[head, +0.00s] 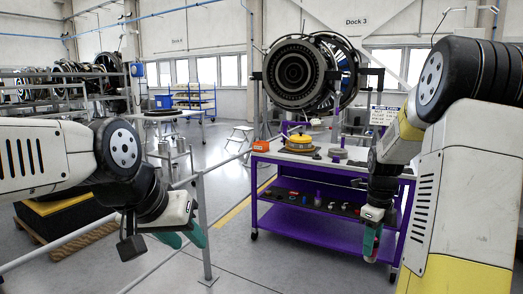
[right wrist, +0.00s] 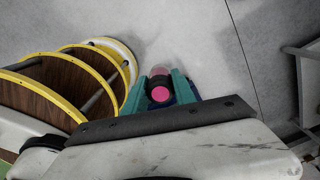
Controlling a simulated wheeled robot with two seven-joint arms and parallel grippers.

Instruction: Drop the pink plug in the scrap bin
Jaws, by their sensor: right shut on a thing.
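The pink plug (right wrist: 159,93), with a dark band around it, is between the teal fingers of my right gripper (right wrist: 160,92) in the right wrist view. That gripper is shut on it. In the head view my right gripper (head: 371,243) hangs in front of the purple workbench's right end, pointing down, with a little pink showing between its fingers. My left gripper (head: 184,236) is at the lower left in the head view, its teal fingers apart and nothing seen between them. I cannot make out a scrap bin for certain in either view.
The purple workbench (head: 310,171) carries a yellow round part (head: 300,142) and small items. A large engine (head: 297,73) stands behind it. Grey railing (head: 204,225) runs near my left gripper. A brown, yellow-rimmed object (right wrist: 75,80) is left in the wrist view. Grey floor shows below the plug.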

